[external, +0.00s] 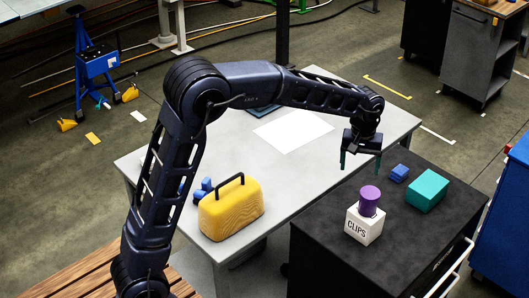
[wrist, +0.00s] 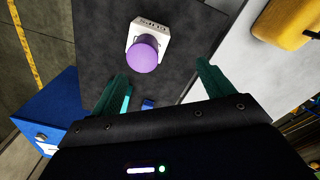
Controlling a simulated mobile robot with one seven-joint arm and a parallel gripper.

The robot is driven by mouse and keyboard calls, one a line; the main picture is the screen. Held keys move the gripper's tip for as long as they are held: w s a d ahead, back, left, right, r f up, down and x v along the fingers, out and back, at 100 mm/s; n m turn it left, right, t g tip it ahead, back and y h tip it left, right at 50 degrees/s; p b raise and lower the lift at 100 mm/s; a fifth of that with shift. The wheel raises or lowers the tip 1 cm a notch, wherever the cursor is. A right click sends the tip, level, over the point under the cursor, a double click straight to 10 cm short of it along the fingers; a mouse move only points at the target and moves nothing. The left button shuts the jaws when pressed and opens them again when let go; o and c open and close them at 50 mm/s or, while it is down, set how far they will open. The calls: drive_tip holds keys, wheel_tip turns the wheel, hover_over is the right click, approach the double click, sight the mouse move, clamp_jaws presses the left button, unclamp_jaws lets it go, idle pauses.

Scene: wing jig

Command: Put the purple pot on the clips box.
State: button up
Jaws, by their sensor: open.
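The purple pot (external: 369,200) stands upright on top of the white clips box (external: 363,227), which is on the black cabinet top. In the wrist view the purple pot (wrist: 145,52) covers part of the clips box (wrist: 150,26), beyond my fingertips. My gripper (external: 360,168) is open and empty, above and behind the pot in the external view, apart from it. Its two green fingers also show in the wrist view (wrist: 161,72), spread wide with nothing between the tips.
A teal box (external: 427,191) and a small blue block (external: 399,173) lie on the black cabinet (external: 330,255). The grey table (external: 225,160) beside it holds a yellow case (external: 232,210), blue pieces (external: 202,190) and a white sheet (external: 293,131). A blue cabinet (external: 505,230) stands at right.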

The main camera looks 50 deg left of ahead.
drive_tip(key=s+a+r+m+t, duration=0.1)
drive_tip(key=s+a+r, duration=0.25)
drive_tip(key=s, duration=0.35)
drive_tip(key=s+a+r+m, duration=0.1)
drive_tip(key=s+a+r, duration=0.25)
drive_tip(key=s, duration=0.45)
drive_tip(key=s+a+r+m+t, duration=0.1)
drive_tip(key=s+a+r, duration=0.25)
drive_tip(key=s, duration=0.35)
drive_tip(key=s+a+f+m+t, duration=0.1)
drive_tip(key=s+a+f, duration=0.1)
drive_tip(key=s, duration=0.8)
drive_tip(key=s+a+f+m+t, duration=0.1)
drive_tip(key=s+a+f+m, duration=0.1)
drive_tip(key=s, duration=0.8)
drive_tip(key=shift+s+a+m, duration=0.3)
drive_tip(key=shift+s+a, duration=0.05)
drive_tip(key=shift+a, duration=0.3)
